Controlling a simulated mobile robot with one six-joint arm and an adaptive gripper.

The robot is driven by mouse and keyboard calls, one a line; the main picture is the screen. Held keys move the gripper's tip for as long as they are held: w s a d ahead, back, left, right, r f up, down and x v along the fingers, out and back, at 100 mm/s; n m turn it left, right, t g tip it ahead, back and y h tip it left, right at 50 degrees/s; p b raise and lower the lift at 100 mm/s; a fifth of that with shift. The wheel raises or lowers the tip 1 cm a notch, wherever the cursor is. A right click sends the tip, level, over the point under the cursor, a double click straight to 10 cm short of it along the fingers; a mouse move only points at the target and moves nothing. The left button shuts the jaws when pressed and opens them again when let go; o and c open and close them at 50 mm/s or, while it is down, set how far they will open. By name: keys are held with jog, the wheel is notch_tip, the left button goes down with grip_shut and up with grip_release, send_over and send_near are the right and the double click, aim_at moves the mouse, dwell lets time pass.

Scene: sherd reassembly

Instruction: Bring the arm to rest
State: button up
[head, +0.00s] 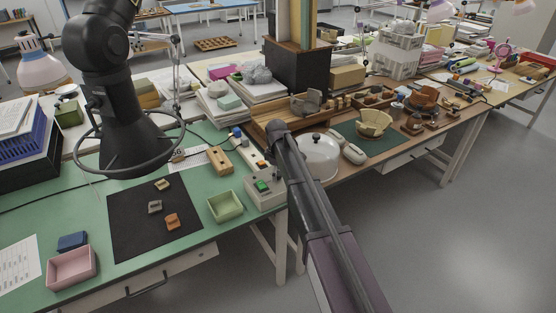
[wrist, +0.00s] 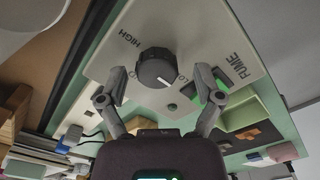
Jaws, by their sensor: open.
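My gripper (wrist: 160,88) is open in the wrist view, its two fingers spread with a gap between them. A black round knob (wrist: 157,67) shows between and beyond the fingertips. I cannot tell whether the fingers touch it. The knob sits on a pale control box (wrist: 205,38) marked HIGH, LO and FUME. In the head view my dark arm (head: 318,205) runs up from the bottom right, past the right side of the control box (head: 264,198). I cannot make out the gripper there.
A black hood with a ring (head: 140,148) hangs over the green bench at left. A black mat (head: 130,232) bears 3 sherds. Open floor (head: 450,240) lies at right.

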jog(key=s+d+m, duration=1.6)
jog(key=s+d, duration=0.7)
notch_tip(320, 180, up, 8)
jog(key=s+p, duration=0.2)
jog(key=p, duration=0.6)
jog(key=shift+s+a, duration=0.15)
jog(key=shift+s, duration=0.15)
jog(key=c, duration=0.3)
jog(key=shift+c, duration=0.4)
